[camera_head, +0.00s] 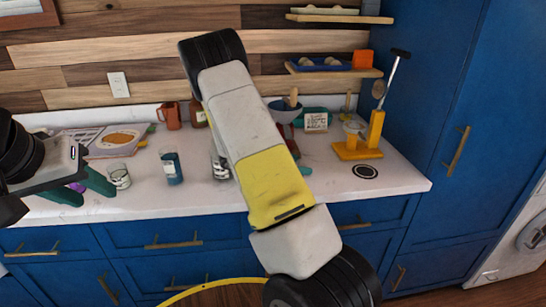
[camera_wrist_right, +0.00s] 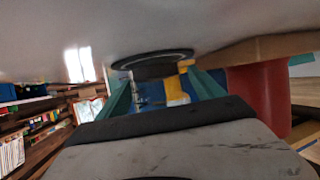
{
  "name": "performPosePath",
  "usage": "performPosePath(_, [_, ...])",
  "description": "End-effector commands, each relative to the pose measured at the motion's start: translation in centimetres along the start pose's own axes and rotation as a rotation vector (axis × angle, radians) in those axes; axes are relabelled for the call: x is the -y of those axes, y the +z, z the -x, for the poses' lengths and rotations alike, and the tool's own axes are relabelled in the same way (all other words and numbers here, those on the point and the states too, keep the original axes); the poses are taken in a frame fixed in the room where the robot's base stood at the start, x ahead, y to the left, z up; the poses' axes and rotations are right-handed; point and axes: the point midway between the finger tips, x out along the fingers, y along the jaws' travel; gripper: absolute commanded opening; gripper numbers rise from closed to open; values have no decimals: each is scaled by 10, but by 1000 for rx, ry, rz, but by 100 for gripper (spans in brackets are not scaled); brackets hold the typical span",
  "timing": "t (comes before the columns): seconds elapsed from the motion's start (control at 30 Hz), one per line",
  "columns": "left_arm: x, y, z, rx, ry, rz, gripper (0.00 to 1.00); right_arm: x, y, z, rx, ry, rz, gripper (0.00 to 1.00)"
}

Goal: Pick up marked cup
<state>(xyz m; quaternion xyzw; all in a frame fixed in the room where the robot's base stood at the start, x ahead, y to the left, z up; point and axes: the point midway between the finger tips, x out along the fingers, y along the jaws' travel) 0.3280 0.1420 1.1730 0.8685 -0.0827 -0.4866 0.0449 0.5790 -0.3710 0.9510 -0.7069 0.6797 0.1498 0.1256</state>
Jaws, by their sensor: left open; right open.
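Several cups stand on the white counter (camera_head: 180,200) in the head view; I cannot tell which bears the mark. A short pale cup with dark patterning (camera_head: 119,177) is at the left, a dark teal cup with a pale label (camera_head: 171,168) is right of it, and a clear glass (camera_head: 219,166) is partly hidden by my right arm. My left gripper (camera_head: 82,189) is open, its teal fingers close to the left of the pale cup. My right gripper is open in the right wrist view (camera_wrist_right: 163,88), with no cup visibly held; in the head view my arm largely hides it.
A yellow stand (camera_head: 357,150) and dark round disc (camera_head: 365,171) are at the right. The disc appears close beyond my right fingers in the wrist view (camera_wrist_right: 152,62).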

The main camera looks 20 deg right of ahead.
Motion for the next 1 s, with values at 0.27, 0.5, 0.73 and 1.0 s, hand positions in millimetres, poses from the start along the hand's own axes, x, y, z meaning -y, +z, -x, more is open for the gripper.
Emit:
performPosePath(0.27, [0,0,0,0,0,0,43,0,0,0,0,0,0,52])
performPosePath(0.5, [0,0,0,0,0,0,43,0,0,0,0,0,0,11])
performPosePath(0.73, [0,0,0,0,0,0,43,0,-1,1,0,0,-1,10])
performPosePath(1.0, [0,0,0,0,0,0,43,0,-20,9,1,-1,-3,10])
